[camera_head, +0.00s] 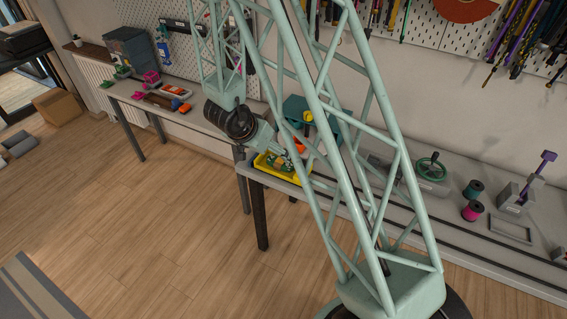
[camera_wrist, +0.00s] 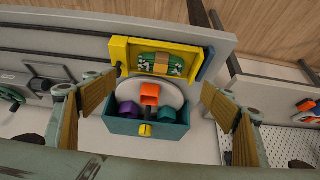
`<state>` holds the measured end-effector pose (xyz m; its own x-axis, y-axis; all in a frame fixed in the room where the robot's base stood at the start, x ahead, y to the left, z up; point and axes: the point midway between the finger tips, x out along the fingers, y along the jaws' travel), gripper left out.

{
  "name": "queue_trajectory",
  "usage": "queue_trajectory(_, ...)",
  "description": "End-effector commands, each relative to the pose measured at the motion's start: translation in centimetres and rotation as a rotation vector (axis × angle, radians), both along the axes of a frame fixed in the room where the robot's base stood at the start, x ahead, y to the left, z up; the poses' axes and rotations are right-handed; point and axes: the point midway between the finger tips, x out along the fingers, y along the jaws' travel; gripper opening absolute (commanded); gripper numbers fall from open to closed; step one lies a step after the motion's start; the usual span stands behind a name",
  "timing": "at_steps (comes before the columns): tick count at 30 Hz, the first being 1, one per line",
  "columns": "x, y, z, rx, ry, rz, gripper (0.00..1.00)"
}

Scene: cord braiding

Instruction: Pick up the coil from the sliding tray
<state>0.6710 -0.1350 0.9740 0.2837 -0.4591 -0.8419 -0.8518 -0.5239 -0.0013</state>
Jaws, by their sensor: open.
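The coil (camera_wrist: 161,64) is a green bundle with a tan band around its middle. It lies in the yellow tray (camera_wrist: 121,50) near the table's edge. In the head view the coil (camera_head: 283,163) and yellow tray (camera_head: 262,172) show below my wrist, partly covered by the arm. My gripper (camera_wrist: 160,90) is open, with its ribbed tan finger pads at the left and right of the wrist view. Nothing is between them in its grasp. The coil appears between and beyond the fingertips, apart from them.
A teal box (camera_wrist: 150,131) with a yellow knob stands beside the tray, holding purple and teal round pieces. An orange piece (camera_wrist: 149,93) is at its white disc. In the head view a green handwheel (camera_head: 431,167) and spools (camera_head: 472,210) stand further right on the table.

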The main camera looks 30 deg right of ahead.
Motion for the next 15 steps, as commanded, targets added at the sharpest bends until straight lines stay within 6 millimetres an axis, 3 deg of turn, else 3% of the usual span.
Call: queue_trajectory(15,0.05,-0.26,-0.45,-0.002,0.001,-0.002,0.78)
